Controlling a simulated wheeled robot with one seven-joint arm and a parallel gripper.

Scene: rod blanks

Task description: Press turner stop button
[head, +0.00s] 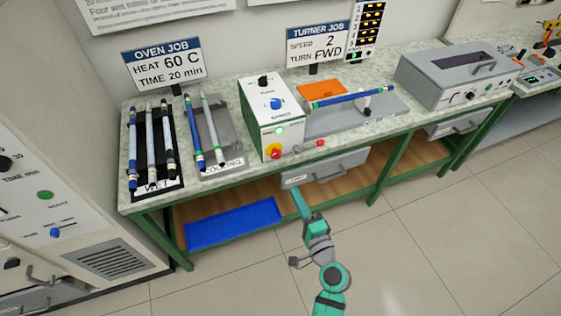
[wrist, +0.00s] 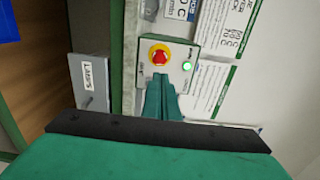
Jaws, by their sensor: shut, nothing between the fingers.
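The turner is a white and green box (head: 277,115) on the bench, with dials on its front panel. Its stop button (head: 274,152) is red on a yellow round base, low on the front. In the wrist view the stop button (wrist: 159,57) shows just beyond my fingertips, with a lit green button (wrist: 187,66) beside it. My gripper (head: 298,194) is shut and empty, in front of the bench, below and right of the stop button in the head view. It appears apart from the button; the wrist view shows the shut fingers (wrist: 162,88) pointing toward the panel.
A blue rod (head: 345,98) extends from the turner over a grey plate to a support. Rods lie on the wet rack (head: 151,184) and cooling rack (head: 222,155) at left. A drawer (head: 325,169) sits under the bench top; a blue tray (head: 232,224) lies on the lower shelf.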

